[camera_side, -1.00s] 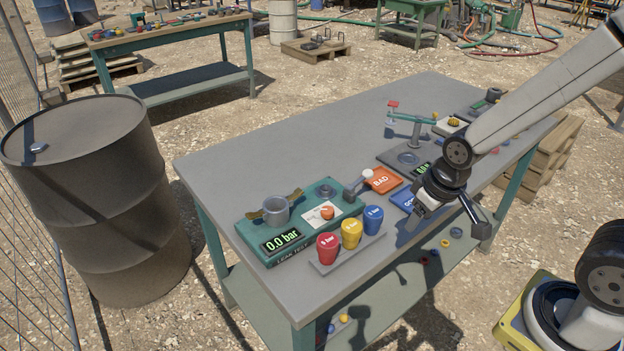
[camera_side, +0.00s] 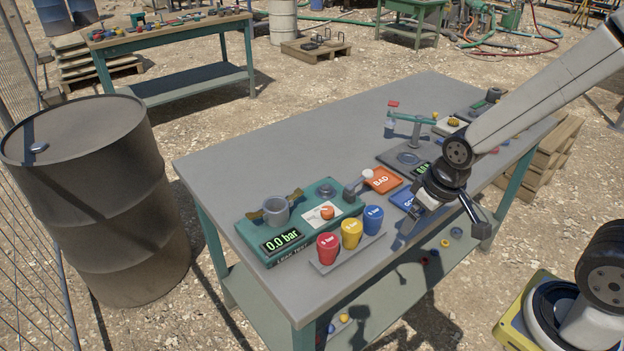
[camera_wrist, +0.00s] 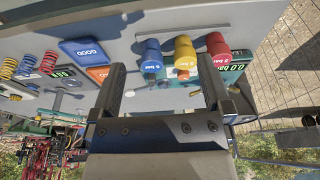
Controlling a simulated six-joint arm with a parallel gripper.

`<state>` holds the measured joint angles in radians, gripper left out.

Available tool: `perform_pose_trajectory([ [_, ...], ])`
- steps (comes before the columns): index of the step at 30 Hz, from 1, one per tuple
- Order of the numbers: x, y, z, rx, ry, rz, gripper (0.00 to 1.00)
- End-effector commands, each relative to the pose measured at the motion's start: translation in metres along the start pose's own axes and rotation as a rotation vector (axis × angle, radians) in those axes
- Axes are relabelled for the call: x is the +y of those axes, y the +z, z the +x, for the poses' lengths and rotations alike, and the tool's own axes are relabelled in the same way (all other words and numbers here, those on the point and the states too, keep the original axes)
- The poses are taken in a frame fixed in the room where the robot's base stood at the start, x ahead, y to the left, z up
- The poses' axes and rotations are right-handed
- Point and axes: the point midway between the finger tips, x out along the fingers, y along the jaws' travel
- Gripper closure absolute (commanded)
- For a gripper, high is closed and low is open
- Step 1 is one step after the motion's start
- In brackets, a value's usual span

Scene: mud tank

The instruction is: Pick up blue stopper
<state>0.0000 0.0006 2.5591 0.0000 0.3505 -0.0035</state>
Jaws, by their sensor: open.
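The blue stopper (camera_side: 373,219) stands at the right end of a row on a grey strip, beside the yellow stopper (camera_side: 351,233) and the red stopper (camera_side: 328,248). In the wrist view the blue stopper (camera_wrist: 152,57) shows ahead of my gripper, between the lines of its fingers, with the yellow stopper (camera_wrist: 185,57) right of it and the red stopper (camera_wrist: 218,49) farther right. My gripper (camera_wrist: 160,82) is open and empty. In the side view it hangs over the table's front edge, to the right of the blue stopper and apart from it.
An orange BAD plate (camera_side: 383,180) and a blue GOOD plate (camera_side: 405,199) lie near my gripper. The table's far left (camera_side: 225,170) is clear.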

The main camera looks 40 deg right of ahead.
Motion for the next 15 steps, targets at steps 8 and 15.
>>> perform_pose_trajectory([
  [8, 0.002, -0.012, 0.003, -0.018, 0.000, -0.120, 0.00],
  [15, 0.006, -0.035, 0.011, -0.060, -0.009, -0.396, 0.00],
])
